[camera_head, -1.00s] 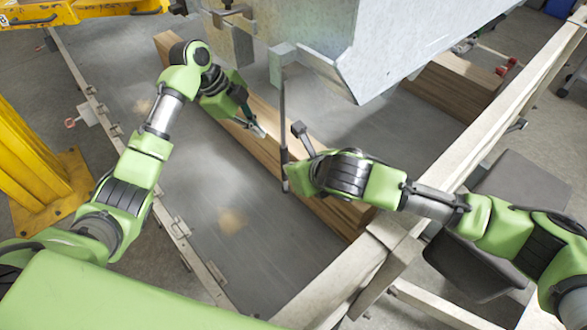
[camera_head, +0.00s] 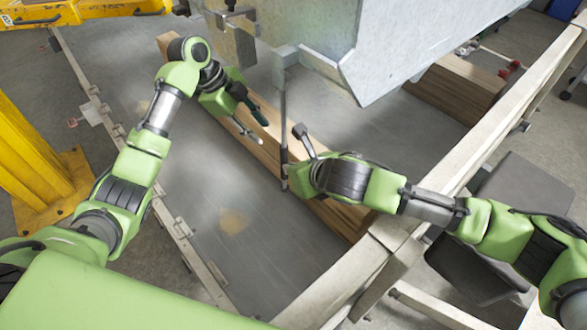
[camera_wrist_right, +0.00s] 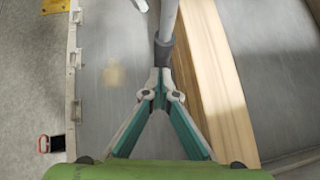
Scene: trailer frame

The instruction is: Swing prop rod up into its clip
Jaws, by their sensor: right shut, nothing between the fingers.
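The prop rod (camera_head: 283,115) is a thin dark rod hanging almost upright from a bracket (camera_head: 284,56) under the grey metal body. My right gripper is at the rod's lower end, mostly hidden behind its wrist in the head view. In the right wrist view, the right gripper (camera_wrist_right: 163,88) is shut, its tips meeting at the rod's dark end sleeve (camera_wrist_right: 164,51). I cannot tell whether they touch it. My left gripper (camera_head: 262,131) is open and empty above the timber, left of the rod. I cannot make out the clip for certain.
A long timber beam (camera_head: 340,212) lies under the rod on the grey deck (camera_head: 205,195). The grey metal body (camera_head: 385,45) overhangs at the top. A pale frame rail (camera_head: 480,145) runs along the right. A yellow post (camera_head: 35,160) stands at left.

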